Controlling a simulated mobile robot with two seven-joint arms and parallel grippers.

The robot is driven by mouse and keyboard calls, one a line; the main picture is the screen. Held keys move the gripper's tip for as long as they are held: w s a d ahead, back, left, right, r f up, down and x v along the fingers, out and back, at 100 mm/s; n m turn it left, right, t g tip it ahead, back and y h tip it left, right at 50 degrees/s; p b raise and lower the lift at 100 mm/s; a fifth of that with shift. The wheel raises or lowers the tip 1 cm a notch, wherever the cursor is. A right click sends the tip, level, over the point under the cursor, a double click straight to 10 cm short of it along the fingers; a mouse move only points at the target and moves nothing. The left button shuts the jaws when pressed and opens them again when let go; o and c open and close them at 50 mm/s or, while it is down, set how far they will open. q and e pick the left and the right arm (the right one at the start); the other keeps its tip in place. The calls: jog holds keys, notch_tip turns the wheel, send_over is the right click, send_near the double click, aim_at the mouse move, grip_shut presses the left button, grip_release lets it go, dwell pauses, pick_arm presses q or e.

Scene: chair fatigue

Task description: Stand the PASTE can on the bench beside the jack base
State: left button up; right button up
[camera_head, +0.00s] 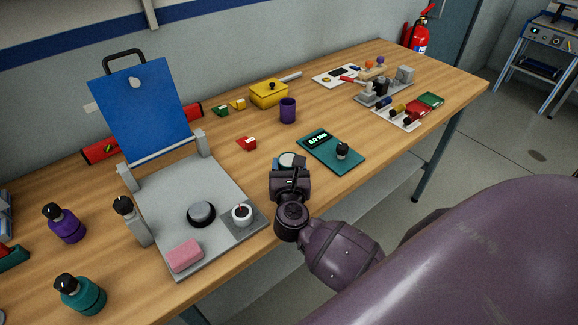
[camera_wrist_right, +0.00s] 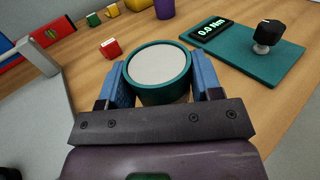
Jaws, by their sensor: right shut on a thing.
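My right gripper (camera_head: 289,174) is shut on a round teal can with a pale grey top (camera_head: 290,160), at the bench's front edge side. In the right wrist view the can (camera_wrist_right: 158,70) sits upright between the two blue fingers (camera_wrist_right: 159,84). No PASTE label is readable on it. Whether its bottom touches the bench is hidden. I cannot tell for sure which thing is the jack base. A grey base plate with a raised blue panel (camera_head: 145,105) stands left of the gripper. My left gripper is not in view.
A teal torque meter (camera_head: 318,152) with a black knob lies right of the can on the wooden bench (camera_head: 225,110). A red block (camera_head: 246,143), a purple cup (camera_head: 288,110) and a yellow box (camera_head: 268,93) stand behind. Bare bench shows between the red block and the meter.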

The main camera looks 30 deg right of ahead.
jog(key=shift+f, duration=0.15)
jog(key=o, duration=1.1)
jog(key=shift+c, duration=0.2)
jog(key=shift+r, duration=0.3)
jog(key=v, duration=0.5)
jog(key=b+v, duration=0.1)
jog(key=v, duration=0.5)
jog(key=shift+f, duration=0.25)
jog(key=shift+s+a+r, duration=0.1)
jog(key=shift+s+a, duration=0.2)
jog(key=shift+s, duration=0.15)
